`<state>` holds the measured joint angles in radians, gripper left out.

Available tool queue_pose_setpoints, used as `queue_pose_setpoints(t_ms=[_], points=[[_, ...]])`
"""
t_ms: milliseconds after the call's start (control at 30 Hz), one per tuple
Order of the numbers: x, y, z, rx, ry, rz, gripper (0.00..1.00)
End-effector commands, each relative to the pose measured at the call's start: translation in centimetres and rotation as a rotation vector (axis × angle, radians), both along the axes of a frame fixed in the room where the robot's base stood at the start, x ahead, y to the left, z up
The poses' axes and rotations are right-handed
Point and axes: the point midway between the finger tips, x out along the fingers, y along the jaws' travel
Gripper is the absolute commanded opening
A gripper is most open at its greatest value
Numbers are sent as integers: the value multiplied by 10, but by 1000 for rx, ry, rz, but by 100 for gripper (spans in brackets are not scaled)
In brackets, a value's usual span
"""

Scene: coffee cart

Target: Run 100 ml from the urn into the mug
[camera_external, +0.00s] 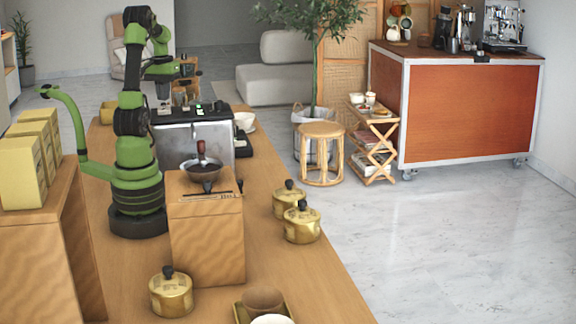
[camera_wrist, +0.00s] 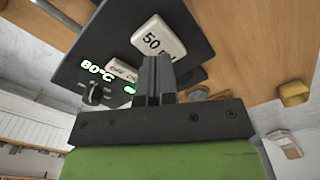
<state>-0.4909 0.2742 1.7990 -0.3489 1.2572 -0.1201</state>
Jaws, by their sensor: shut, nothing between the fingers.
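In the wrist view a black control panel (camera_wrist: 118,48) carries a green 80°C readout (camera_wrist: 98,72), a black knob (camera_wrist: 95,94), a white OFF/ON switch (camera_wrist: 120,69) and a white button marked 50 (camera_wrist: 158,36). My gripper (camera_wrist: 157,60) is shut and empty. Its tips overlap the edge of the 50 button; whether they touch it is unclear. In the external view my gripper (camera_external: 164,97) points down over the far part of the counter, by a steel machine (camera_external: 192,142) with a black top and green lights. No mug is clearly identifiable; a white cup or bowl (camera_external: 245,119) stands beside the machine.
A wooden box (camera_external: 207,245) with a dark pan (camera_external: 203,168) on it stands before the machine. Brass pots (camera_external: 302,225) stand along the counter's right edge, and another (camera_external: 171,293) in front. Yellow boxes (camera_external: 22,172) sit on a wooden shelf at left.

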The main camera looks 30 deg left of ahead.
Motion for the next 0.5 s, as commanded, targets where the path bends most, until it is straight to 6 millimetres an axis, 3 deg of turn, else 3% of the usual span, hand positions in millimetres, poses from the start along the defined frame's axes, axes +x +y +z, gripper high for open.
queue_pose_setpoints(t_ms=[500], points=[[0,0,-7,-1,2,1,0]])
